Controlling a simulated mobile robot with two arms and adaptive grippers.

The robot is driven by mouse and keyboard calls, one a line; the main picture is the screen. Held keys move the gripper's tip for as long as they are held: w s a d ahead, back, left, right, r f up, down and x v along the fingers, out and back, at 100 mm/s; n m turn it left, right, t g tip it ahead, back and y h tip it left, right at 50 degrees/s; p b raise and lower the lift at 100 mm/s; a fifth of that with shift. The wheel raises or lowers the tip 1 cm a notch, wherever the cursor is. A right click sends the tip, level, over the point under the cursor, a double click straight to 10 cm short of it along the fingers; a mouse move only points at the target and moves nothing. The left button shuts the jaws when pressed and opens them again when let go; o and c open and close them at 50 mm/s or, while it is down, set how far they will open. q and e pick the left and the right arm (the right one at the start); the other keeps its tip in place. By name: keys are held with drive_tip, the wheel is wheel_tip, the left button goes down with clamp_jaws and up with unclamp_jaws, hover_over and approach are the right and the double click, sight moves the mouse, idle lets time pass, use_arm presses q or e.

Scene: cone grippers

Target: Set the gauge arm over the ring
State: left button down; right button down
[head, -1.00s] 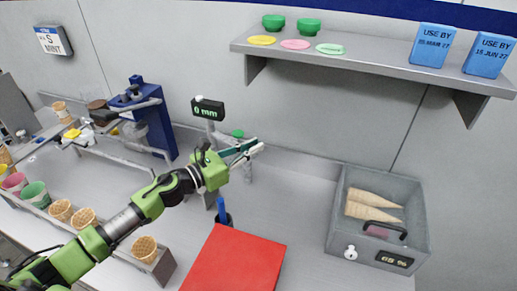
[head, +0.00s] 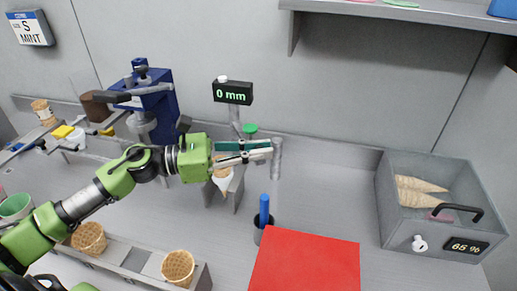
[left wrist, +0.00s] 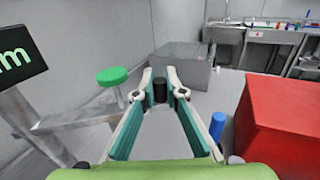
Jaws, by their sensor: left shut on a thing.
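The gauge has a black display reading 0 mm (head: 232,93) on a grey post, with a green knob (head: 250,128) beside it. The left wrist view shows the knob (left wrist: 112,76) and a grey bar, the gauge arm (left wrist: 75,119), running from the post toward my fingers. My left gripper (head: 270,148) is level, in front of the gauge. In the left wrist view its fingertips (left wrist: 160,90) are shut on a short black cylinder (left wrist: 160,91), apparently the gauge arm's grip. A wrapped cone (head: 223,181) stands in a grey holder below the gripper. I cannot make out the ring. My right gripper is out of view.
A red box (head: 305,265) and a blue-handled tool in a dark cup (head: 264,212) stand in front. A grey bin (head: 430,225) with cones is at right, a blue press (head: 155,105) at left. A cone rack (head: 135,262) lies front left. The counter between red box and bin is clear.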

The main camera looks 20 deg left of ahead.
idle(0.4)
use_arm(q)
drive_tip(key=c, duration=2.1)
unclamp_jaws()
drive_tip(key=v, duration=1.2)
